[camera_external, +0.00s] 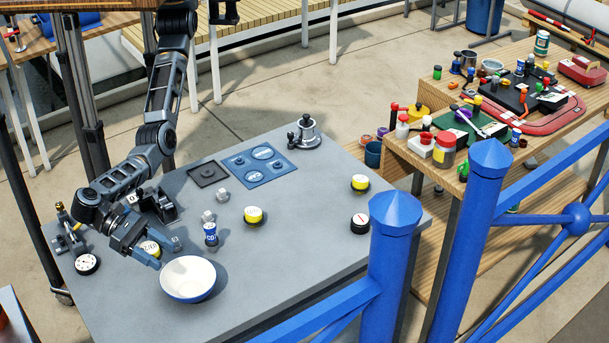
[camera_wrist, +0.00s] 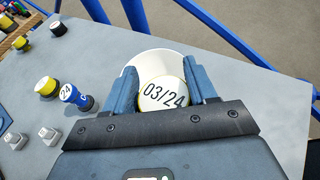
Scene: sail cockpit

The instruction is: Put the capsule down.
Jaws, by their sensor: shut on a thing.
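The capsule is a round piece with a yellow side and a white face marked 03/24; it shows in the wrist view (camera_wrist: 163,96) and, partly hidden, in the external view (camera_external: 150,247). My gripper (camera_external: 160,251) is shut on it, one blue finger on each side, at the left front of the grey table (camera_external: 290,225). I cannot tell whether the capsule touches the table. A white bowl (camera_external: 188,276) with a blue outside stands just right of my gripper; in the wrist view it shows beyond the capsule (camera_wrist: 150,60).
A blue CO2 cylinder (camera_external: 210,234) and two small grey blocks, one here (camera_external: 222,197), stand behind the bowl. Yellow-sided pieces (camera_external: 253,216) (camera_external: 360,183) and a black-sided one (camera_external: 360,222) stand farther right. A dial (camera_external: 87,264) lies at the left edge. The table's right front is clear.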

